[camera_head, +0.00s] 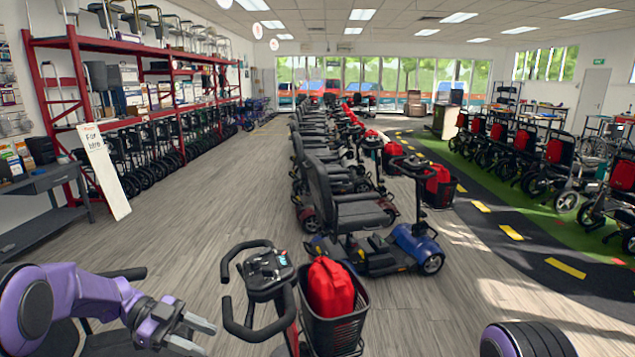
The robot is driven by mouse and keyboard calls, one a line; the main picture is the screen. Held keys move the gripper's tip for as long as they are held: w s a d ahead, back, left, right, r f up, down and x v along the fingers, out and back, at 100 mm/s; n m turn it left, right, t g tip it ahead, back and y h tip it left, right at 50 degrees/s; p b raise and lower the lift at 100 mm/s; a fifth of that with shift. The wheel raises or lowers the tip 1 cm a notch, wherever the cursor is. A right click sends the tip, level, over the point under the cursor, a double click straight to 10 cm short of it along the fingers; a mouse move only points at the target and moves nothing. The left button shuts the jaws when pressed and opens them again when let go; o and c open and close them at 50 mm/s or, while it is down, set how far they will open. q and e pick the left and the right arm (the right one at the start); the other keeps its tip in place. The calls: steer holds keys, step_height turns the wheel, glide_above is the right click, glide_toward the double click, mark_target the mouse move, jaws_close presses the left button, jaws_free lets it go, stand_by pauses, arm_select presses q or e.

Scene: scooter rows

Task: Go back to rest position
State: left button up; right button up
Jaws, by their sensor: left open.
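My left gripper (205,338) is at the bottom left, at the end of my purple and grey left arm. Its two grey fingers are apart, pointing right, with nothing seen between them. It is left of the nearest scooter's black handlebar (255,285) and apart from it in the picture. A red bag (330,287) stands in that scooter's black front basket (335,337). A purple and black part of my right arm shows at the bottom right edge; my right gripper is out of the picture.
A blue scooter (385,252) stands just ahead, with a row of scooters behind it. A red shelf rack (75,95) and a leaning white sign (105,172) are at left. Wheelchairs (550,165) line the right. Grey floor (190,215) is clear between rack and scooters.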

arm_select(q)
steer(key=w+d+f+n+t, duration=0.35)
steer(key=w+n+t, duration=0.25)
steer(key=n+t, duration=0.4)
steer(key=s+a+f+n+t+y, duration=0.2)
steer(key=s+a+f+n+y, duration=0.1)
steer(key=f+n+y, duration=0.3)
steer(key=s+a+f+n+t+y, duration=0.2)
steer(key=f+n+y, duration=0.1)
steer(key=f+n, duration=0.3)
steer(key=s+a+f+n+g+y, duration=0.1)
steer(key=s+f+n+g+y, duration=0.1)
steer(key=s, duration=0.8)
steer(key=s+a+f+n+g+y, duration=0.1)
steer(key=s+a+f+g+y, duration=0.1)
steer(key=s+f, duration=0.5)
steer(key=s+a+f+n+g+y, duration=0.1)
steer(key=s+f+n+g+y, duration=0.1)
steer(key=s, duration=1.3)
step_height(320, 180, down, 3)
steer(key=g+y, duration=0.1)
steer(key=g, duration=0.2)
steer(key=shift+a+r+n+y, duration=0.2)
steer(key=shift+a+n+y, duration=0.1)
steer(key=shift+y, duration=0.1)
steer(key=shift+s, duration=0.1)
